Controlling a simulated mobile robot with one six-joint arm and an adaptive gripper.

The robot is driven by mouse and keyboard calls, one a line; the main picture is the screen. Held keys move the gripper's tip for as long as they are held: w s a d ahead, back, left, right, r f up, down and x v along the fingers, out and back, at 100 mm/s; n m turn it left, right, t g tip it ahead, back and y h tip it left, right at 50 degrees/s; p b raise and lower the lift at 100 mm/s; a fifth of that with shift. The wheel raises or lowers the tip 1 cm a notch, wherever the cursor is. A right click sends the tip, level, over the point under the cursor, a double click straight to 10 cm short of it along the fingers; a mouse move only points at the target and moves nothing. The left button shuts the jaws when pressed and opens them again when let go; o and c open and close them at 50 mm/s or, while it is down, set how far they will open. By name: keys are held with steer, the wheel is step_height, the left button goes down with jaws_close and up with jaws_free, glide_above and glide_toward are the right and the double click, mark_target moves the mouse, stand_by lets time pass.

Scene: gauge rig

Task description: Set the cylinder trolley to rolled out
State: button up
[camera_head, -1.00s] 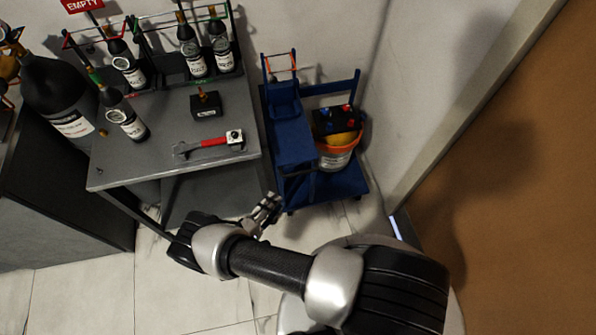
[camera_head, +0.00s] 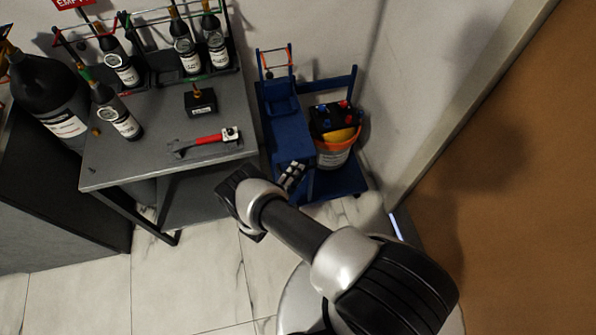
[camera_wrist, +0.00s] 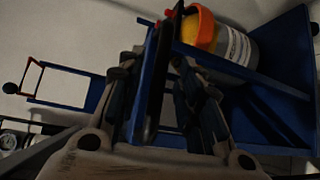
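The blue cylinder trolley (camera_head: 288,132) stands against the wall to the right of the grey bench. An orange-rimmed bucket (camera_head: 334,158) and a black box with red and blue knobs (camera_head: 333,118) are on it. My gripper (camera_head: 294,175) is at the trolley's front, in front of its lower part. In the wrist view the fingers of my gripper (camera_wrist: 155,75) are apart, with a blue upright plate of the trolley (camera_wrist: 142,85) between them and a gap beside it. Whether they touch it is unclear. The bucket (camera_wrist: 236,45) shows just beyond the fingers.
The grey bench (camera_head: 150,165) holds dark bottles, a small black box (camera_head: 200,100) and a red-handled tool (camera_head: 208,139). A large black cylinder (camera_head: 45,92) stands at left. A brown door (camera_head: 520,200) is at right. Tiled floor (camera_head: 215,275) in front is clear.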

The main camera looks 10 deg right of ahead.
steer(key=shift+x, duration=0.9)
steer(key=shift+c, duration=0.2)
jaws_close()
